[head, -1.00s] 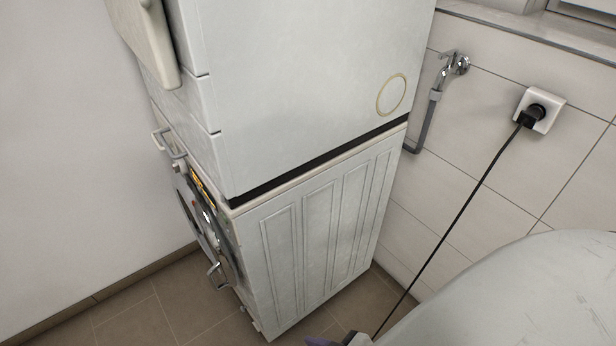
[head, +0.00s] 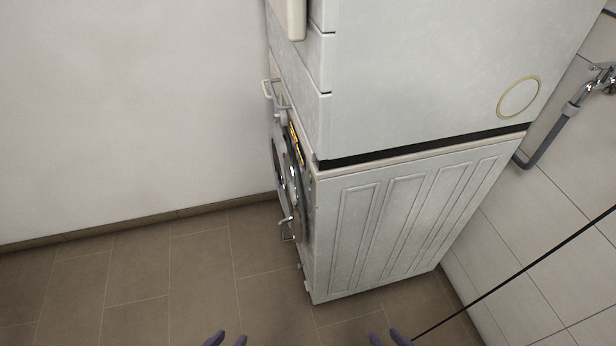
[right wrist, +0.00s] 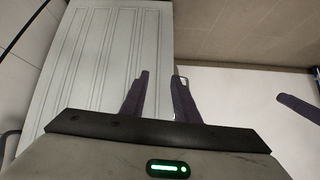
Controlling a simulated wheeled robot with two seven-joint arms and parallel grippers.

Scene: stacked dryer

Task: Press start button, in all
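Two white machines are stacked: an upper one (head: 420,80) and a lower one (head: 390,215). Their fronts face left and are seen almost edge-on. The lower front has a round door (head: 283,175) and a dark control strip (head: 296,145) with yellow-orange markings. I cannot make out a start button. My left gripper (head: 226,341) and right gripper (head: 389,339) show only purple fingertips at the bottom edge, below and apart from the machines. In the right wrist view the right gripper (right wrist: 161,76) has its fingers apart with nothing between them.
Handles (head: 272,95) stick out from the machine fronts. A white wall (head: 130,110) is at the left, with free tiled floor (head: 160,275) before it. A black cable (head: 520,272) and a grey hose (head: 550,140) are by the tiled wall at the right.

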